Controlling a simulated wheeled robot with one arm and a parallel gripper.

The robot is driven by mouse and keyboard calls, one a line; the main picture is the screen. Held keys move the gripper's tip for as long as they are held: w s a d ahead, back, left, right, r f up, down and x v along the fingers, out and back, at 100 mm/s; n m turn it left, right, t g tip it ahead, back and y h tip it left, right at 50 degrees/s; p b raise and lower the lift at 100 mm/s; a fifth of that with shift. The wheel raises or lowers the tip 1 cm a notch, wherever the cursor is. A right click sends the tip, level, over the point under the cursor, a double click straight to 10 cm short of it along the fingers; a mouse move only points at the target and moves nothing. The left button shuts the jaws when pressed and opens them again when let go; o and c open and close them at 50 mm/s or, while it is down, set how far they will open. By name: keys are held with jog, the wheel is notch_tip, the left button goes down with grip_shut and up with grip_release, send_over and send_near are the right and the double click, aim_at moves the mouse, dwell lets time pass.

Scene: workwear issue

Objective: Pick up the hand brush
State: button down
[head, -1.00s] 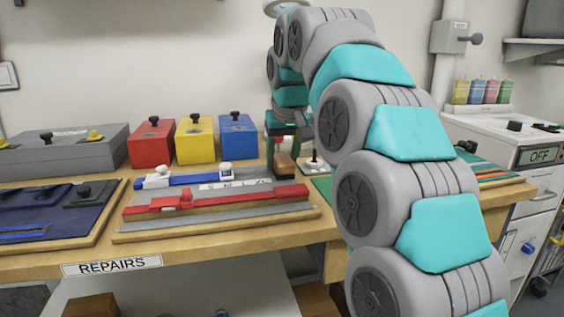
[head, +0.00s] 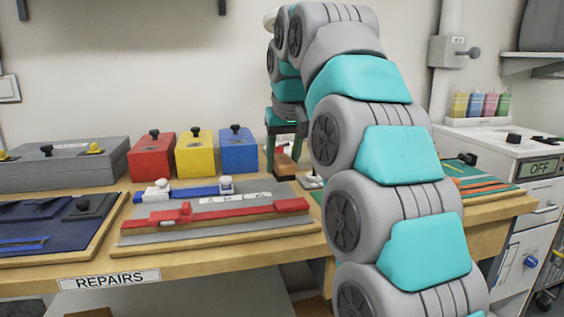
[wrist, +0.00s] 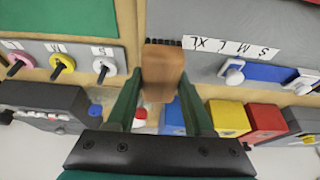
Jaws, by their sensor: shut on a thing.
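The hand brush (wrist: 163,85) shows a brown wooden body in the wrist view, with a short row of dark bristles at its top edge. My gripper (wrist: 163,75) has its two green fingers on either side of the wood and is shut on it. In the head view the brush (head: 284,164) is a small brown block below my gripper (head: 284,148), at the back of the bench. Its underside is hard to make out, so I cannot tell whether it touches the bench.
Red (head: 152,158), yellow (head: 195,155) and blue (head: 239,153) boxes stand left of my gripper. A grey board with red and blue sliders (head: 215,222) lies in front. A green board (head: 478,175) lies to the right, partly behind my arm.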

jog(key=s+d, duration=0.1)
jog(key=s, duration=0.4)
jog(key=s+r+b, duration=0.1)
jog(key=s, duration=0.3)
jog(key=s+d+b, duration=0.1)
jog(key=s, duration=0.4)
jog(key=shift+s+d+r, duration=0.2)
jog(key=shift+s+d, duration=0.15)
